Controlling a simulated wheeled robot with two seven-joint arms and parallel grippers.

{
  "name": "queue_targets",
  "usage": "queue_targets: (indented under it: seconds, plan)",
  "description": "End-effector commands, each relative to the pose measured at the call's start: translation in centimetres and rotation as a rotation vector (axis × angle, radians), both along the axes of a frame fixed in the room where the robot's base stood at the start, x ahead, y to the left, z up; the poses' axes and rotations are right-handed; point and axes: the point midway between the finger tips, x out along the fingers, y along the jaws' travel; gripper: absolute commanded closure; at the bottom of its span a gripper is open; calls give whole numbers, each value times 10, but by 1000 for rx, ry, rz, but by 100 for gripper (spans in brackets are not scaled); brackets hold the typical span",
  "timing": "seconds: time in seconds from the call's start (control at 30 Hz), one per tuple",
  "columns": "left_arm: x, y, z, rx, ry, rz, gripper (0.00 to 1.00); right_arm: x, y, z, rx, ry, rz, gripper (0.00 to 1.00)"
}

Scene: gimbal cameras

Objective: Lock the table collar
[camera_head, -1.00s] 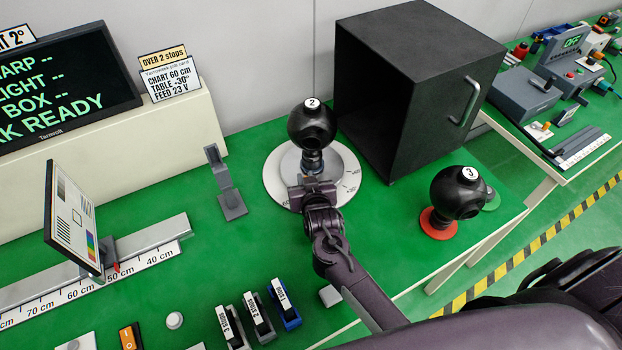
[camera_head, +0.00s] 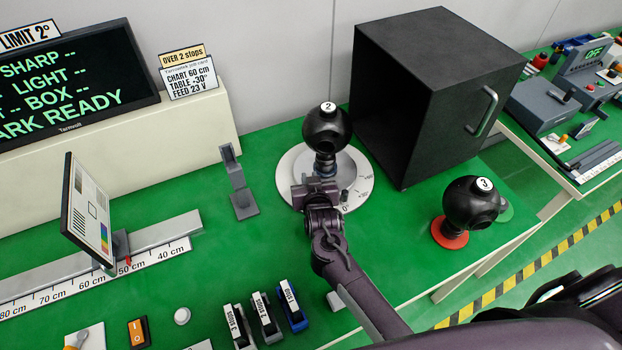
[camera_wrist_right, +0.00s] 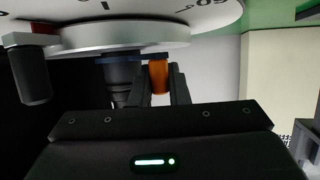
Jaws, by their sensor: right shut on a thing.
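The turntable (camera_head: 289,192) is a pale grey disc with printed angle marks, and a black ball-shaped camera labelled 2 (camera_head: 326,128) stands upright on its middle. My right gripper (camera_head: 316,189) is at the near side of the camera's base, partly covering the disc. In the wrist view the right gripper (camera_wrist_right: 162,88) is shut on a small orange lever (camera_wrist_right: 159,77), beside a dark post with a blue band (camera_wrist_right: 118,62) under the disc edge (camera_wrist_right: 130,38). The left gripper is not seen.
A black open box (camera_head: 440,90) stands right behind the turntable. Camera 3 (camera_head: 470,203) sits on a red base to the right. A chart panel (camera_head: 87,210) stands on the scaled rail (camera_head: 165,232) at left. A grey bracket (camera_head: 238,185) stands between.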

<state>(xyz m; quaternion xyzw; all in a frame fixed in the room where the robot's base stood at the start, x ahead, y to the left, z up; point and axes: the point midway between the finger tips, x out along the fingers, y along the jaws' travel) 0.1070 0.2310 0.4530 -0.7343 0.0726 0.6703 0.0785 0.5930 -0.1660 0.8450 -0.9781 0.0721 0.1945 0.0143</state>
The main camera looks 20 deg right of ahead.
Motion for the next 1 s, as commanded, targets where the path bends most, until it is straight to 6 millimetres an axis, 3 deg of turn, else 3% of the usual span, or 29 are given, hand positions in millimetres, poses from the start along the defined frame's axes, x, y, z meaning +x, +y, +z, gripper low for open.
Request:
queue_targets:
  seconds: [0.03,0.07,0.2,0.57,1.0]
  plan:
    - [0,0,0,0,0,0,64,0,4,1,3,0,7,100]
    - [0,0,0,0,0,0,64,0,4,0,3,0,7,82]
    - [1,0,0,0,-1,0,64,0,3,0,3,0,5,64]
    - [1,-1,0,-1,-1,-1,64,-4,2,1,2,0,1,63]
    - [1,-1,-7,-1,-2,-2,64,-63,11,25,3,1,3,63]
